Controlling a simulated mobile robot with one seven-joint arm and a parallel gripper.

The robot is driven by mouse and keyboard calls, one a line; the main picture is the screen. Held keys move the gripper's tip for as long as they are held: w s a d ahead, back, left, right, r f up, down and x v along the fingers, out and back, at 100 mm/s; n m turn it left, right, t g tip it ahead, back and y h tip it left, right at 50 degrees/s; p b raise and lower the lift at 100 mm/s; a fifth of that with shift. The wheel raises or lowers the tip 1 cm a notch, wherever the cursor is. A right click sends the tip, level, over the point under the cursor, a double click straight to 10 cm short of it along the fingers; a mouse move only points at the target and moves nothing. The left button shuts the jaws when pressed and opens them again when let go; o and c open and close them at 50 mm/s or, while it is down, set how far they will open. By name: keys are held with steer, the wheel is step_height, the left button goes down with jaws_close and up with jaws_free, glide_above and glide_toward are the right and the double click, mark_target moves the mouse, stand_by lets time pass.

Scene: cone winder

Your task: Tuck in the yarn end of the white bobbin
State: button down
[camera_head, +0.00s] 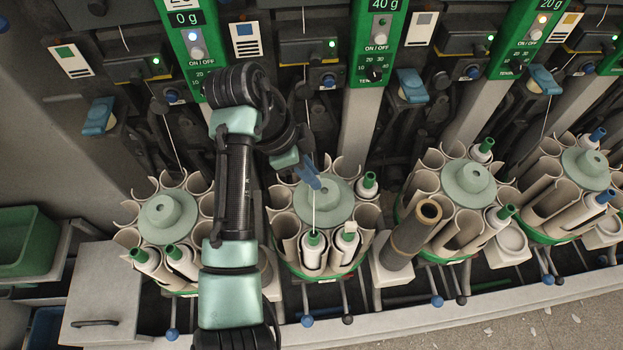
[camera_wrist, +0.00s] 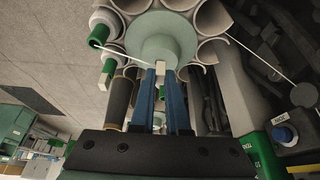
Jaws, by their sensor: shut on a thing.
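The white bobbin (camera_head: 313,254) with a green top stands in a front pocket of the round green-rimmed magazine (camera_head: 285,222). A pale yarn end (camera_head: 314,208) runs taut from its top up to my gripper (camera_head: 308,173). My gripper's blue fingers are closed on the yarn above the magazine's pale green hub (camera_head: 328,201). In the wrist view, my gripper (camera_wrist: 160,78) points at the hub (camera_wrist: 155,38), and the yarn (camera_wrist: 128,53) runs from a green-topped bobbin (camera_wrist: 103,25) at upper left to the fingers.
Another bobbin (camera_head: 344,245) stands in the pocket beside it. Similar magazines (camera_head: 462,195) stand at both sides. A brown tube (camera_head: 411,233) leans at the right. Winder panels (camera_head: 378,40) and blue levers (camera_head: 411,86) rise behind. A grey box (camera_head: 103,290) stands at lower left.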

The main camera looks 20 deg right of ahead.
step_height(320, 180, up, 7)
steer(key=shift+f+p, duration=0.15)
steer(key=shift+p, duration=0.25)
step_height(320, 180, up, 4)
steer(key=p, duration=0.3)
steer(key=shift+f, duration=0.2)
steer(key=shift+f, duration=0.1)
